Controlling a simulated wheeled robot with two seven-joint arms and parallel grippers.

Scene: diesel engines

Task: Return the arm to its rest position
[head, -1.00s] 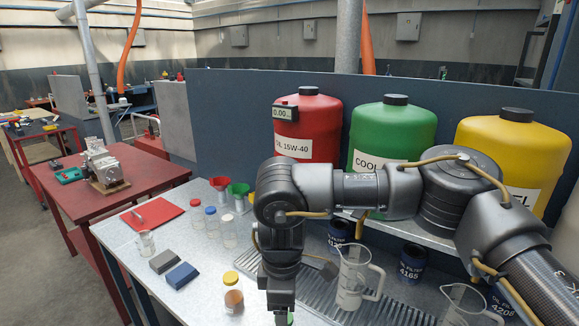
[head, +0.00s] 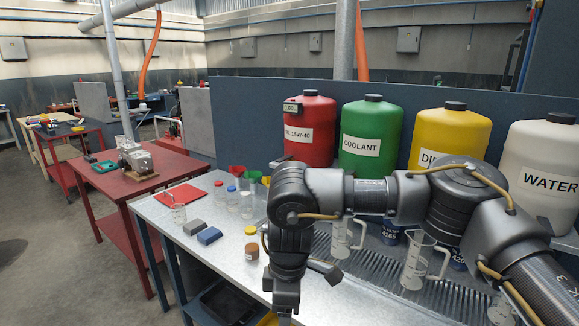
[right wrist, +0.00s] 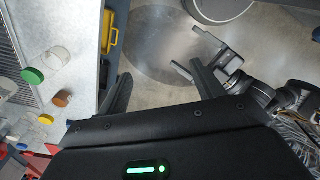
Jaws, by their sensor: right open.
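My right arm comes in from the right in the head view and bends down over the workbench (head: 150,208). Its lower end is cut off by the bottom edge of the picture. In the right wrist view my right gripper (right wrist: 160,88) is open, with its two fingers wide apart and only floor between them. It hangs beside the bench edge there. A second gripper, which looks like my left one (right wrist: 205,58), shows beyond it with its fingers apart and nothing visible between them. My left arm is not in the head view.
A jar with a brown lid (head: 252,251) and clear measuring jugs (head: 418,262) stand near my right arm. Red (head: 310,130), green (head: 371,138) and yellow (head: 449,139) tanks stand behind it. A yellow case (right wrist: 109,32) sits below the bench edge. Open floor lies beside the bench.

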